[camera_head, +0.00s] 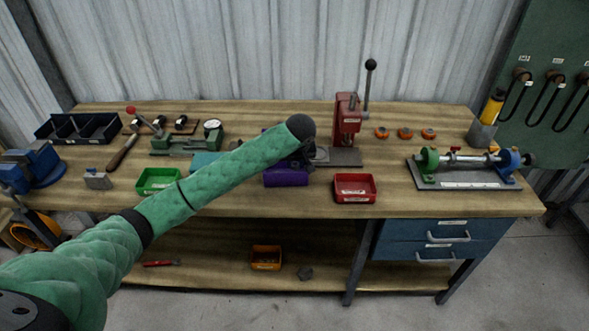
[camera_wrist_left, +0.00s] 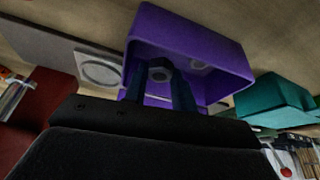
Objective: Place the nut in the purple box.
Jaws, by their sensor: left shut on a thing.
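The purple box (camera_head: 286,178) stands on the workbench near its middle, partly behind my left arm. In the left wrist view the purple box (camera_wrist_left: 205,38) fills the upper middle and its open inside faces the camera. My left gripper (camera_wrist_left: 160,80) reaches into the box opening with its two dark fingers. It is shut on a grey nut (camera_wrist_left: 160,69) held between the fingertips. A second small grey round thing (camera_wrist_left: 200,66) shows in the box beside it. In the head view my left gripper (camera_head: 301,158) is dark and mostly hidden by the wrist. My right gripper is out of view.
A red tray (camera_head: 355,198) and a red lever press (camera_head: 347,122) stand right of the box. A green tray (camera_head: 158,192) and a teal box (camera_head: 205,160) are to its left. A green and blue fixture (camera_head: 468,184) stands at the right.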

